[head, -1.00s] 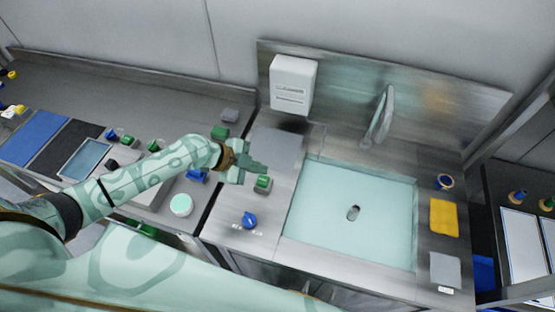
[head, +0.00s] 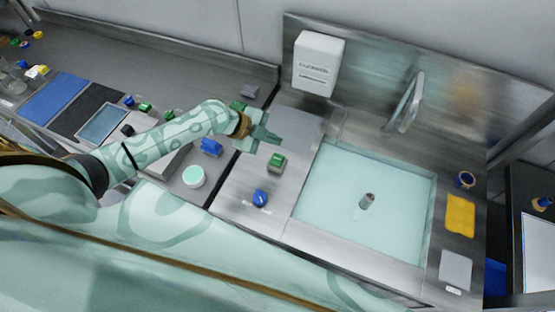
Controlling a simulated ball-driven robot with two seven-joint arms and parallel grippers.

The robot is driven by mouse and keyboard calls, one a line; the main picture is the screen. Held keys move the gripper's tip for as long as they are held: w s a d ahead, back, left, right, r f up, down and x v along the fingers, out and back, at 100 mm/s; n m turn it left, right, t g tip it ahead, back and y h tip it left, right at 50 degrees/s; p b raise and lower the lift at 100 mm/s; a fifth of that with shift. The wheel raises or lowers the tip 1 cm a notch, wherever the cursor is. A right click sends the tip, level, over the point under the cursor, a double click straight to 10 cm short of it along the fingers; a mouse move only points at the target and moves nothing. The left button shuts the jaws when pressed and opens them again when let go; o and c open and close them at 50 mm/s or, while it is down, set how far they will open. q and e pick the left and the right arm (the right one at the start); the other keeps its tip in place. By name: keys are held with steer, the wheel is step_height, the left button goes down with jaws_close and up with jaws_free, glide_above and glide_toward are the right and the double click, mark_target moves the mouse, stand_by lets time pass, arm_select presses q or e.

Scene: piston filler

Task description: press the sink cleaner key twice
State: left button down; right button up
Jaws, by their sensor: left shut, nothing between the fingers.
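A white box (head: 318,64) with lettering, too small to read surely, hangs on the steel back wall. A small green block (head: 277,162), like a key, stands on the steel counter left of the sink (head: 325,205). I cannot tell which of these is the sink cleaner key. My left gripper (head: 274,140) is shut and empty, its tips just behind and above the green block, with a small gap showing. My right gripper is not in view.
A blue knob (head: 261,198) is in front of the green block. A faucet (head: 407,103) stands behind the sink, and a short cylinder (head: 367,200) stands at the drain. A yellow cloth (head: 460,214) lies to the right.

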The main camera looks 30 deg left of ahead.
arm_select(q)
steer(key=b, duration=0.4)
glide_above(284, 157)
steer(key=s+a, duration=0.2)
steer(key=a, duration=0.1)
steer(key=f, duration=0.5)
steer(key=shift+s+d+f, duration=0.1)
steer(key=shift+d+f, duration=0.1)
steer(key=shift+f, duration=0.1)
steer(key=shift+f+b, duration=0.45)
steer(key=shift+f, duration=0.05)
steer(key=shift+r, duration=0.1)
steer(key=shift+f+b, duration=0.45)
